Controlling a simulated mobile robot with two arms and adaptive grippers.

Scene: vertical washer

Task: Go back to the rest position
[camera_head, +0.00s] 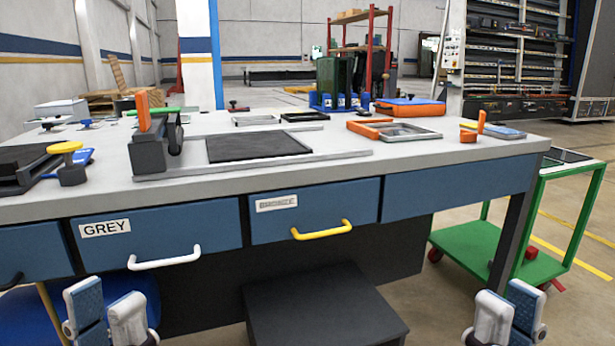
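My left gripper (106,312) is at the lower left of the head view, in front of the workbench (300,172) and below the drawer labelled GREY (160,240). Its two finger pads stand apart with nothing visible between them. My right gripper (508,316) is at the lower right, clear of the bench's right leg. Its fingers also look apart and hold nothing visible. Both grippers point upward in the picture and touch nothing that I can see. The arms behind them are cut off by the bottom edge.
A black block (322,308) stands under the bench between my grippers. A yellow handle (321,230) and a white handle (165,259) stick out from closed drawers. A green cart (500,250) stands at the right. Tools and frames lie on the bench top.

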